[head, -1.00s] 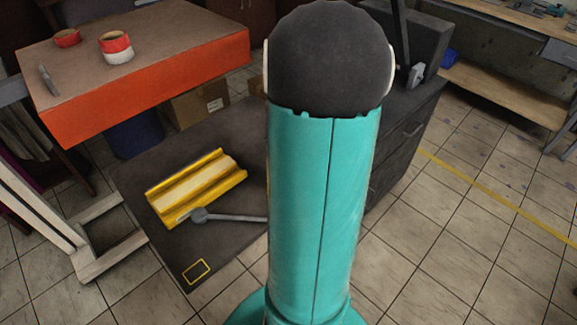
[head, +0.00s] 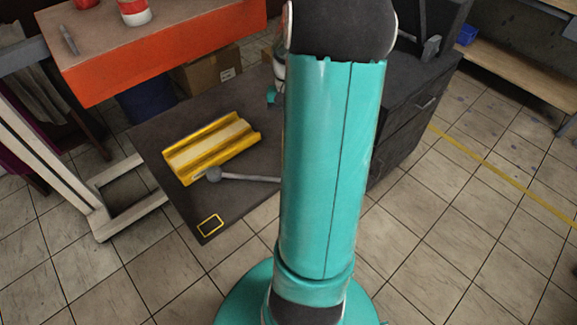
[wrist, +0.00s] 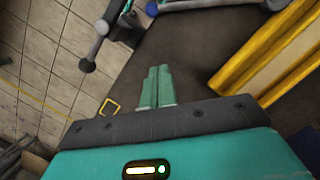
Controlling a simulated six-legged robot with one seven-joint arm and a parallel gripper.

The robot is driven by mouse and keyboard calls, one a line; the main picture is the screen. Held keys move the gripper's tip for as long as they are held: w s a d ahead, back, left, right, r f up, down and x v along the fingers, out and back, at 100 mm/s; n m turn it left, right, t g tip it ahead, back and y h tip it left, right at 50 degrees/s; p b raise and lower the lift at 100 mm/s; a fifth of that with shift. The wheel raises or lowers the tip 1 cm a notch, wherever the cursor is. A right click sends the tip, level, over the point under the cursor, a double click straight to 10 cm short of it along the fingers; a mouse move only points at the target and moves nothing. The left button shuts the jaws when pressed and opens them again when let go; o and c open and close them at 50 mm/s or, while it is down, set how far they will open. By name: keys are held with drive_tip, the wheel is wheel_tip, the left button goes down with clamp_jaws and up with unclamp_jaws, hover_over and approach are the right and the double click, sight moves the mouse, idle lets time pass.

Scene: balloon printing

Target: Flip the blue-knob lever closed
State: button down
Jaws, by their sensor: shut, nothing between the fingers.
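My gripper (wrist: 158,70) shows in the wrist view with its two green fingers together, empty, above the dark tabletop (wrist: 190,60). A bar with a bluish tint (wrist: 205,4) crosses the top edge, with a small dark-blue knob (wrist: 151,9) at its left end and a grey ball (wrist: 275,4) at its right. A lever with a dark ball end (wrist: 87,66) hangs at upper left, apart from my fingers. In the head view a grey ball-ended lever (head: 212,174) lies beside the yellow tray. Which lever is the blue-knob one is not clear. My arm hides its right end.
A yellow tray (head: 211,147) lies on the dark table (head: 165,132) and also shows in the wrist view (wrist: 270,65). An orange-sided table (head: 165,52) stands behind at left, a dark cabinet (head: 408,112) at right. Tiled floor (head: 440,230) is clear at the right.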

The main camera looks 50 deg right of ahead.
drive_tip(key=shift+f, duration=0.1)
drive_tip(key=x, duration=0.9)
drive_tip(key=shift+f, duration=0.25)
drive_tip(key=s+a, duration=0.1)
drive_tip(key=s+a+f, duration=0.1)
drive_tip(key=a, duration=0.1)
drive_tip(key=shift+s, duration=0.15)
drive_tip(key=shift+s+a, duration=0.1)
drive_tip(key=shift+a, duration=0.05)
